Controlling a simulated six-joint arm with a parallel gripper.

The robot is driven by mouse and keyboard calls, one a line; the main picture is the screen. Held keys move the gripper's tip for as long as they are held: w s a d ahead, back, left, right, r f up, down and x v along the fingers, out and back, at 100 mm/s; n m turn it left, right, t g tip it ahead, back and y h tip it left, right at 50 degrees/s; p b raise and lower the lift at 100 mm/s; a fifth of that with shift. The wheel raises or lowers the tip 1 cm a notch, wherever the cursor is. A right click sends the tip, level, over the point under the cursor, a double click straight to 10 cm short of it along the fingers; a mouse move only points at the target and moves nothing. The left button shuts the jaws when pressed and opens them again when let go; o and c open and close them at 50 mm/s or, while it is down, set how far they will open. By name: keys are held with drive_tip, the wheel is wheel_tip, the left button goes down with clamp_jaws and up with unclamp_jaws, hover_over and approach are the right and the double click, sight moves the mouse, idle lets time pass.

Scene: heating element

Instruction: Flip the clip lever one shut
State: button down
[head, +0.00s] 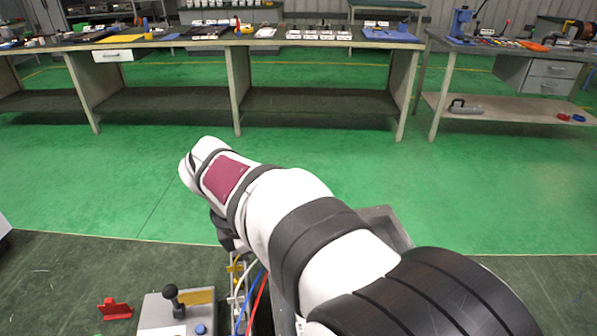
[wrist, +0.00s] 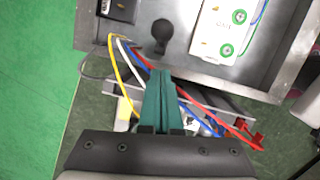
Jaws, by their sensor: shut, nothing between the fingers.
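My gripper (wrist: 160,74) is shut and empty, its two green fingers together in the wrist view. A black ball-ended lever (wrist: 162,33) shows just beyond the fingertips, with a small gap in the picture. A black-knobbed lever (head: 172,297) also stands on a grey box at the bottom left of the head view; I cannot tell if it is the same one. A white block (wrist: 222,30) with two green round terminals is right of the lever in the wrist view. No part is clearly readable as clip lever one. In the head view my arm hides the gripper.
Yellow, white, blue and red wires (wrist: 195,97) run behind and beside the fingers. A grey metal tray (wrist: 190,62) lies beyond them. A black box (wrist: 118,9) is at upper left. A red bracket (head: 115,309) stands on the dark surface. Workbenches (head: 237,45) are far off.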

drive_tip(key=d, duration=0.1)
drive_tip(key=w+d+f, duration=0.1)
drive_tip(key=d, duration=0.1)
drive_tip(key=shift+w+f, duration=0.25)
drive_tip(key=shift+f, duration=0.1)
drive_tip(key=shift+d+y, duration=0.25)
drive_tip(key=shift+y, duration=0.15)
drive_tip(key=shift+w+d, duration=0.1)
drive_tip(key=shift+d, duration=0.05)
drive_tip(key=shift+w+d+y, duration=0.15)
drive_tip(key=shift+d+y, duration=0.35)
drive_tip(key=shift+y, duration=0.1)
drive_tip(key=shift+w+d+f+g+y, duration=0.15)
drive_tip(key=shift+d+g+y, duration=0.05)
drive_tip(key=shift+d+y, duration=0.35)
drive_tip(key=shift+w+d+f+g+y, duration=0.1)
drive_tip(key=shift+d+g+y, duration=0.1)
drive_tip(key=shift+d+y, duration=0.35)
drive_tip(key=shift+w+d+f, duration=0.2)
drive_tip(key=shift+d+f, duration=0.25)
drive_tip(key=shift+d, duration=0.3)
drive_tip(key=shift+w+d+f, duration=0.15)
drive_tip(key=shift+d+f, duration=0.3)
drive_tip(key=shift+d, duration=0.25)
drive_tip(key=shift+w+d+f, duration=0.25)
drive_tip(key=shift+d+f, duration=0.75)
drive_tip(key=shift+f, duration=0.25)
